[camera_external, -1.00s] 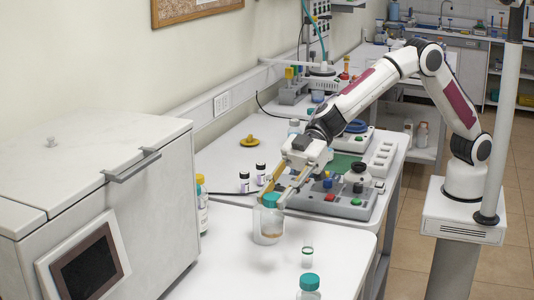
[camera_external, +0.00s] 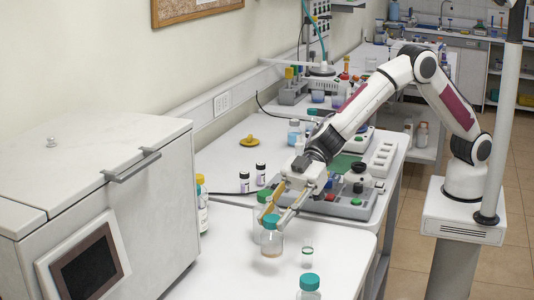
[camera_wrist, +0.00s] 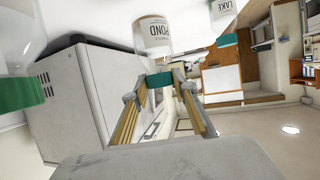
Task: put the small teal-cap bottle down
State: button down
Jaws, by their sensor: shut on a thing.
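The small teal-cap bottle (camera_external: 271,242) is upright, clear, with a little brownish content at its bottom. My gripper (camera_external: 271,216) is shut on its teal cap. In the wrist view the cap sits between the fingertips of my gripper (camera_wrist: 160,80), and the bottle (camera_wrist: 153,34) carries a white label reading "POND". The bottle's base is at or just above the white bench (camera_external: 225,255); I cannot tell whether it touches.
A small clear vial (camera_external: 307,257) is to the right, and a teal-cap bottle (camera_external: 309,288) is at the front. A grey machine (camera_external: 110,190) stands left. Bare bench lies around the front.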

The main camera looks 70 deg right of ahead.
aim_at(275, 234)
jog(key=shift+f, duration=0.55)
jog(key=shift+f, duration=1.85)
jog(key=shift+f, duration=0.15)
jog(key=c, duration=1.6)
grip_release()
jog(key=shift+v, duration=6.05)
jog(key=shift+r, duration=0.2)
